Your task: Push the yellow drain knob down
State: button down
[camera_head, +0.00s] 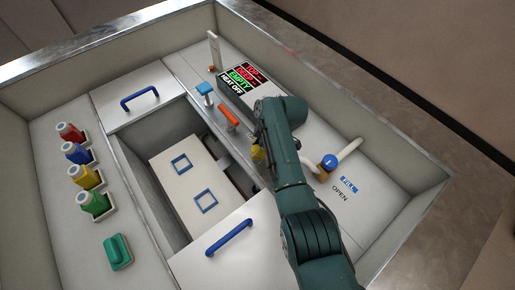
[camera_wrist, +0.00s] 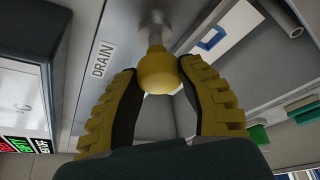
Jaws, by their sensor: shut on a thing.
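The yellow drain knob (camera_wrist: 158,74) is a rounded knob on a short metallic stem in the wrist view. It stands beside a white label reading DRAIN (camera_wrist: 104,60). My gripper (camera_wrist: 157,68) has its two ridged yellow fingers on either side of the knob and is shut on it near the fingertips. In the head view only a little yellow of my gripper (camera_head: 257,153) shows beside my green arm. The arm hides most of the gripper there, and I cannot make out the knob apart from it.
A blue FILL valve (camera_head: 328,162) stands right of my arm. Orange (camera_head: 229,116) and blue (camera_head: 204,90) controls stand left of it. A display panel (camera_head: 243,77) reads EMPTY and HEAT OFF. Several coloured bottles (camera_head: 82,153) stand far left.

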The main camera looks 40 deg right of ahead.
jog(key=c, duration=0.6)
grip_release()
jog(key=shift+f, duration=0.35)
jog(key=shift+r, duration=0.1)
jog(key=shift+r, duration=0.2)
jog(key=v, duration=1.1)
jog(key=shift+s+d+r, duration=0.1)
jog(key=shift+r, duration=0.2)
